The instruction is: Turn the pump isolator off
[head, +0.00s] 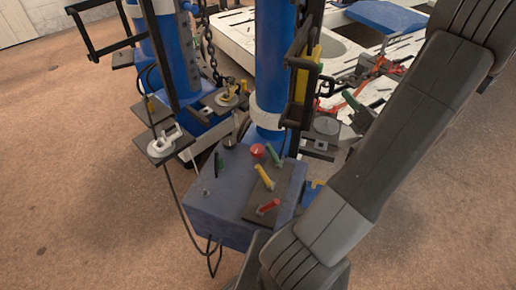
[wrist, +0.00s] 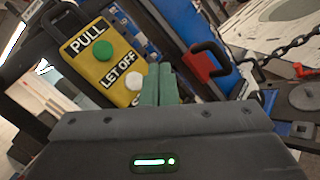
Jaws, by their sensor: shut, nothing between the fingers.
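No label in view names the pump isolator, so I cannot tell which control it is. In the head view a blue box (head: 228,190) carries a red round knob (head: 258,150) and a dark plate with a green lever (head: 273,154), a yellow lever (head: 264,177) and a red lever (head: 268,207). In the wrist view a red part (wrist: 198,66) with a black handle stands right of my gripper (wrist: 161,72). My gripper's green fingers are together and empty, apparently apart from everything. In the head view my arm covers the lower right and my fingertips cannot be made out.
Blue posts (head: 272,60), hanging chains and a looping black cable (head: 184,205) crowd the bench. Brown floor (head: 70,180) is clear at left.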

